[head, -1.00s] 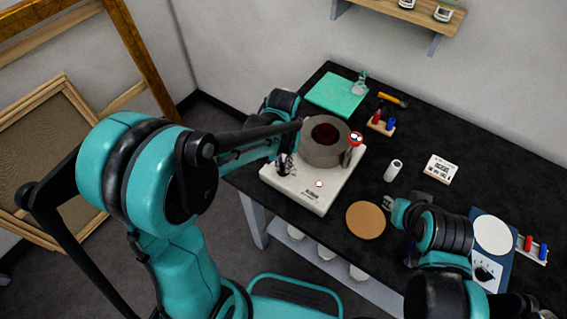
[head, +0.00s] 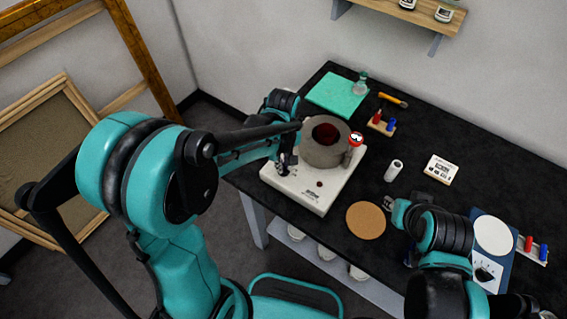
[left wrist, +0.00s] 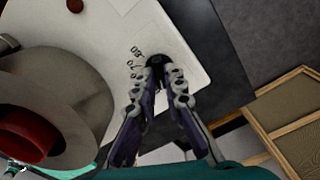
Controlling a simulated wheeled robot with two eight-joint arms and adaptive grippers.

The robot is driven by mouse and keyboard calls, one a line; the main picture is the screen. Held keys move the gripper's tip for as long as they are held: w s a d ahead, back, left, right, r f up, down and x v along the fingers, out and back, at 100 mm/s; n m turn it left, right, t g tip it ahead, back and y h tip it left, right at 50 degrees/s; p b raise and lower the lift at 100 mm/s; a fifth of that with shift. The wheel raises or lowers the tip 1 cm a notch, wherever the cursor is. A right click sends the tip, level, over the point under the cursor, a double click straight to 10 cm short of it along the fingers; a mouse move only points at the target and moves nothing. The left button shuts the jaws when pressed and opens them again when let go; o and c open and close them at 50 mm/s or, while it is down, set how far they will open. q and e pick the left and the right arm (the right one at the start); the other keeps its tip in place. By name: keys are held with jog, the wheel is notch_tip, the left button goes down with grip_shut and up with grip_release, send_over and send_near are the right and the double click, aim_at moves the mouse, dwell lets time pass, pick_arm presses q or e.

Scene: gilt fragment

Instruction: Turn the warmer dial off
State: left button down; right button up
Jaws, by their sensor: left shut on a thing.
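The warmer (head: 315,196) is a white box on the black table, with a grey round pot (head: 325,150) holding something dark red. Its small indicator lamp (head: 319,184) is dark red. The warmer's white top (left wrist: 175,30) also fills the upper left wrist view. My left gripper (head: 283,168) is down at the warmer's left front corner. In the left wrist view, its fingers (left wrist: 158,72) are shut on the black dial (left wrist: 156,60), beside printed marks. The fingers partly hide the dial.
A cork mat (head: 366,220) lies right of the warmer. A white cylinder (head: 394,170) and a small white display device (head: 440,168) stand behind it. A red-and-white round item (head: 356,139) is at the pot's right side. A teal board (head: 336,95) lies at the back left.

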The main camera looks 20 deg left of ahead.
pick_arm(q)
jog(key=shift+n, duration=1.1)
jog(key=c, duration=1.6)
grip_release()
notch_tip(320, 180, up, 12)
